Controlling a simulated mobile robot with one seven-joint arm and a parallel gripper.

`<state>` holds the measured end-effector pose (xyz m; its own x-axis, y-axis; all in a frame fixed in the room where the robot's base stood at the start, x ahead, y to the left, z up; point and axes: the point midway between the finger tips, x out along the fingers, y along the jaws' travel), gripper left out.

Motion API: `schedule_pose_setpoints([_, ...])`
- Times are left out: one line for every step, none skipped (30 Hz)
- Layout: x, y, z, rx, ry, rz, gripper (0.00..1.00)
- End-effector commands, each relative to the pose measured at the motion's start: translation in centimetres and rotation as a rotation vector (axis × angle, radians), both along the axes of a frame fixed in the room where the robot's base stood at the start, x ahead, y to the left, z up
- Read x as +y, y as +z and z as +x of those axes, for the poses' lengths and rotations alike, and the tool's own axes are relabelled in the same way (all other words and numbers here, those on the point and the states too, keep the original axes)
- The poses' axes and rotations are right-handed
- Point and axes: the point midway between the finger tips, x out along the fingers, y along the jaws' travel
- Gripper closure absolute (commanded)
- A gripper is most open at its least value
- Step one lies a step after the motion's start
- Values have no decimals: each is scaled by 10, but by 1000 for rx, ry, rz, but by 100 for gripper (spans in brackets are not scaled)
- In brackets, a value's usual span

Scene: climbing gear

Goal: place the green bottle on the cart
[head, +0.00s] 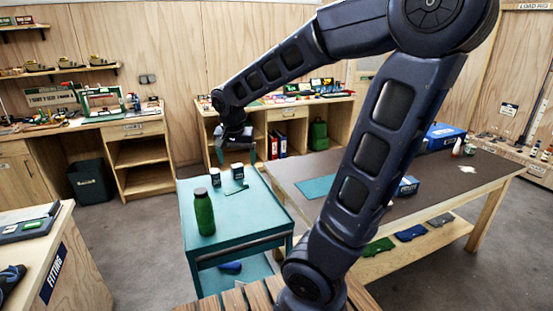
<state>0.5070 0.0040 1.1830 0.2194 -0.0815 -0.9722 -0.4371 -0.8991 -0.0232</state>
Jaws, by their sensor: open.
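The green bottle (204,213) with a dark cap stands upright on the teal top of the cart (258,226), near its left front edge. My gripper (237,159) is above the far end of the cart, behind and to the right of the bottle and apart from it. The gripper is open; nothing shows between its fingers, though it is small and dark in this view.
A brown-topped table (450,181) is right of the cart, partly hidden by my arm. A counter (62,247) stands left, with grey floor between.

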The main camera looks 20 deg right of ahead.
Motion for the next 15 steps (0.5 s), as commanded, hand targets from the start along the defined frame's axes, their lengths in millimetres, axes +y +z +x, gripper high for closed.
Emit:
schedule_pose_setpoints([-12, 5, -8, -6, 16, 10, 18])
schedule_pose_setpoints([-16, 8, -12, -9, 34, 14, 18])
schedule_pose_setpoints([-23, 11, -18, -13, 58, 19, 18])
schedule_pose_setpoints([-28, 14, -23, -18, 74, 22, 18])
schedule_pose_setpoints([-32, 16, -28, -21, 91, 25, 18])
schedule_pose_setpoints([-38, 19, -34, -28, 115, 26, 18])
schedule_pose_setpoints([-42, 21, -39, -34, 132, 28, 18])
schedule_pose_setpoints([-46, 23, -44, -39, 149, 28, 18])
schedule_pose_setpoints([-51, 25, -51, -47, 174, 28, 18])
schedule_pose_setpoints([-55, 27, -56, -53, 190, 28, 18])
schedule_pose_setpoints([-58, 29, -61, -60, 207, 25, 18])
schedule_pose_setpoints([-62, 31, -68, -70, 231, 23, 18])
schedule_pose_setpoints([-65, 32, -73, -76, 248, 20, 18])
schedule_pose_setpoints([-68, 34, -78, -83, 266, 15, 18])
schedule_pose_setpoints([-71, 35, -85, -94, 288, 10, 18])
